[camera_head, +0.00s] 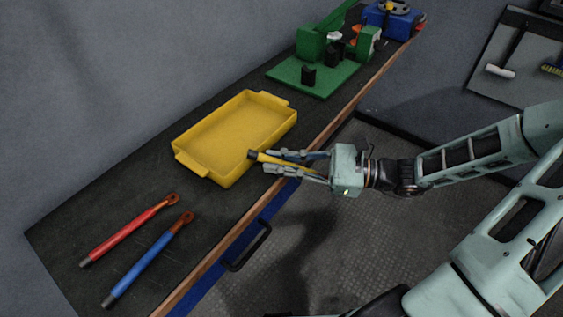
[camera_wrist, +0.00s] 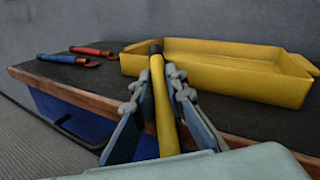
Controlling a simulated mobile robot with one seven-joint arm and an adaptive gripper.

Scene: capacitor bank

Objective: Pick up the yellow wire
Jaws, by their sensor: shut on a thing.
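The yellow wire (camera_head: 280,161) is a short yellow rod with a dark end. My gripper (camera_head: 270,162) is shut on it, with one finger on each side. In the wrist view the yellow wire (camera_wrist: 162,105) runs up between the fingers of my gripper (camera_wrist: 156,82), its dark end pointing away from me. The held wire is by the bench's front edge, beside the yellow tray's near right corner. Its other end is partly hidden by my gripper.
A yellow tray (camera_head: 184,158), which looks empty, sits on the dark bench (camera_head: 95,205). A red wire (camera_head: 128,230) and a blue wire (camera_head: 147,261) lie at the near left. A green fixture (camera_head: 290,75) and a blue device (camera_head: 375,18) stand farther back. The bench has a wooden front edge.

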